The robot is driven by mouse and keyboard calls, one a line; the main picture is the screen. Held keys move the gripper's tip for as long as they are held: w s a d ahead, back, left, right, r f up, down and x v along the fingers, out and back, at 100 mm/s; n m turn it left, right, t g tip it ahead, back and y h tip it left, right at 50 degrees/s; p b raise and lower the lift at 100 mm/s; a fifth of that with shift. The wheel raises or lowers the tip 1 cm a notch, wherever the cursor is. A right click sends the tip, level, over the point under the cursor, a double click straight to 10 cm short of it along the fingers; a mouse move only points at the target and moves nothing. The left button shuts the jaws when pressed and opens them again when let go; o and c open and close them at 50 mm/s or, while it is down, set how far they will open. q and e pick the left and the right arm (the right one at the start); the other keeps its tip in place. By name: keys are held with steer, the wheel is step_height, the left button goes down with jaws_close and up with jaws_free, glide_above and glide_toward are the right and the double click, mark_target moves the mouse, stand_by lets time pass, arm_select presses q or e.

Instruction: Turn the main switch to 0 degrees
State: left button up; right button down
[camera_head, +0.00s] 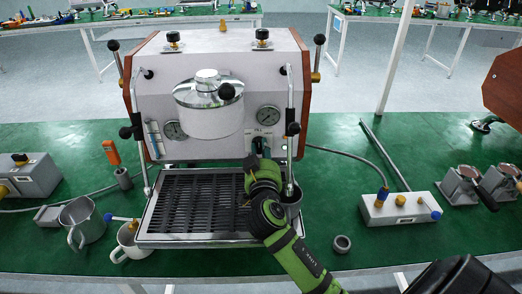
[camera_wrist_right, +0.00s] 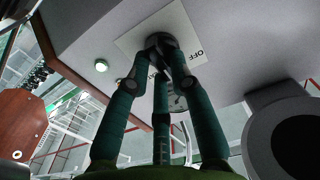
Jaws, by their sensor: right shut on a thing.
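The main switch knob (camera_wrist_right: 163,42) is a dark round knob on a white label plate (camera_wrist_right: 135,42) on the espresso machine's front. The word OFF is readable beside it in the right wrist view; another label is partly hidden behind the fingers. My left gripper is not in view.
The espresso machine (camera_head: 225,60) stands on a green table, with a drip tray (camera_head: 146,226) below my right arm. A dark cup (camera_head: 292,204) stands close beside my wrist.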

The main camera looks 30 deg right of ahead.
steer(key=shift+n, duration=0.7)
steer(key=c, duration=1.1)
jaws_free()
steer(key=v, duration=1.2)
